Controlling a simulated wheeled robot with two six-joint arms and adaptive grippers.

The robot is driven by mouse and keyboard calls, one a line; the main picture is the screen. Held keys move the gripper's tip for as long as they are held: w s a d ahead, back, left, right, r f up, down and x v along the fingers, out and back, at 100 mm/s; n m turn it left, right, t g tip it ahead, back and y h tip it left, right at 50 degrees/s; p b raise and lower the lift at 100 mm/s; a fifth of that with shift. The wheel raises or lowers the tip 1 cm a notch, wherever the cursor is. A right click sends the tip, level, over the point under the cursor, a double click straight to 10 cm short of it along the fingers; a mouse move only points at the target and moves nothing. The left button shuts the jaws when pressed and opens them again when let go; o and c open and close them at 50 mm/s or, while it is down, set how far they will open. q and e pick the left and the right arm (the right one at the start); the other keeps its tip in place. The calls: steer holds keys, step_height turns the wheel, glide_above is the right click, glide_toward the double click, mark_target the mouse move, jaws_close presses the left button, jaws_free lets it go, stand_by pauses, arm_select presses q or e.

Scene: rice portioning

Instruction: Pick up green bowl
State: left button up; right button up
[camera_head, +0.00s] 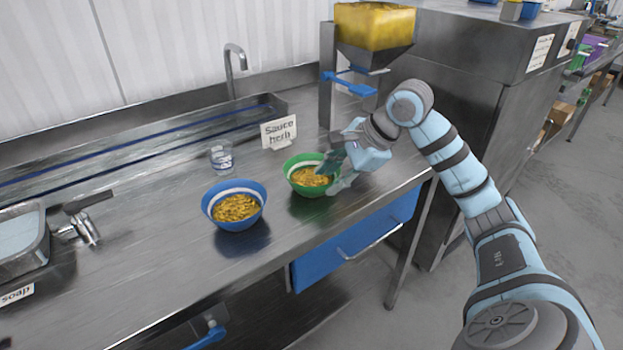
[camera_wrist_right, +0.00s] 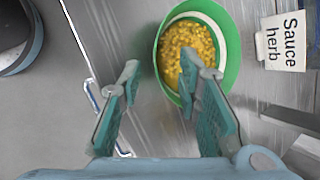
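The green bowl (camera_head: 303,189) stands upright on the steel counter, filled with yellow-brown food. It also shows in the right wrist view (camera_wrist_right: 231,62). My right gripper (camera_head: 335,173) is at the bowl's right side, with its fingers apart. In the right wrist view, my right gripper (camera_wrist_right: 160,68) has one finger overlapping the bowl's inside and the other outside its rim. I cannot tell whether either finger touches the bowl. My left gripper is in neither view.
A blue bowl (camera_head: 234,224) with similar food stands left of the green bowl. A clear glass (camera_head: 221,156) and a "Sauce herb" sign (camera_head: 279,131) are behind. A dispenser with a yellow-filled hopper (camera_head: 374,27) stands at the back right. The counter's front edge is close.

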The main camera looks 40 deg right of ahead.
steer(key=x, duration=0.4)
steer(key=shift+w, duration=0.15)
jaws_close()
step_height(320, 180, up, 20)
steer(key=p, duration=1.2)
steer(key=b, duration=1.1)
glide_above(310, 196)
steer(key=s+d, duration=0.2)
step_height(310, 196, down, 16)
steer(key=shift+a+r, duration=0.1)
steer(key=shift+a, duration=0.05)
